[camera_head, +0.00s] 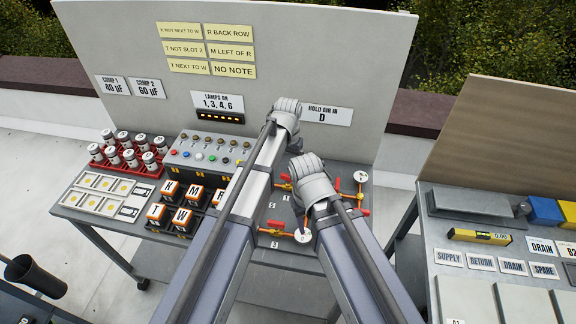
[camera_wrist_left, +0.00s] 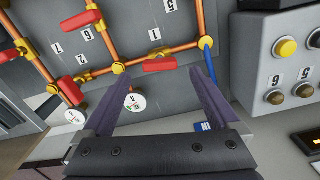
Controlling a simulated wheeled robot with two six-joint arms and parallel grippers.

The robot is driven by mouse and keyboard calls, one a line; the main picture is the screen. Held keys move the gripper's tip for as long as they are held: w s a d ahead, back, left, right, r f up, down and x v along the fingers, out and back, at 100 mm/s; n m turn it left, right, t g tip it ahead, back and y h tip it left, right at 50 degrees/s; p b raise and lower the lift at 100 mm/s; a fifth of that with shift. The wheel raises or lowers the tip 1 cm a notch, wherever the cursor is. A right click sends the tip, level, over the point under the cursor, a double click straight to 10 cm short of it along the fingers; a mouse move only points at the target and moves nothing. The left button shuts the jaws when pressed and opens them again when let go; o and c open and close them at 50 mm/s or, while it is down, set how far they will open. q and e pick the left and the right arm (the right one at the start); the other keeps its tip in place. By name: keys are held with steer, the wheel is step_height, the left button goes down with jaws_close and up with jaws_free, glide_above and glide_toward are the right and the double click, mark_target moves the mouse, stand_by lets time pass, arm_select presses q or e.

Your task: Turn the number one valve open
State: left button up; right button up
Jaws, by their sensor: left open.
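In the left wrist view a valve with a red handle (camera_wrist_left: 160,63) sits on a copper pipe, beside a small white tag (camera_wrist_left: 155,34) that seems to read 1. My left gripper (camera_wrist_left: 160,74) is open and empty; the handle shows between its fingertips, with no visible contact. In the head view my left gripper (camera_head: 286,113) is above the back of the bench, its fingers hidden. My right gripper (camera_head: 311,181) is over the pipework, its fingers hidden too. Red valve handles (camera_head: 275,225) show around it.
Round gauges (camera_wrist_left: 135,102) stand by the pipes. A grey button box (camera_head: 205,155) is left of the pipework, with lettered blocks (camera_head: 182,219) in front. An upright panel (camera_head: 345,60) backs the bench. A second bench (camera_head: 475,285) is at the right.

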mark_target(288, 175)
arm_select(q)
step_height(288, 175, up, 4)
steer(key=p, duration=0.2)
steer(key=shift+p, duration=0.4)
arm_select(e)
step_height(288, 175, up, 4)
steer(key=shift+f, duration=0.1)
arm_select(q)
steer(key=shift+f, duration=0.15)
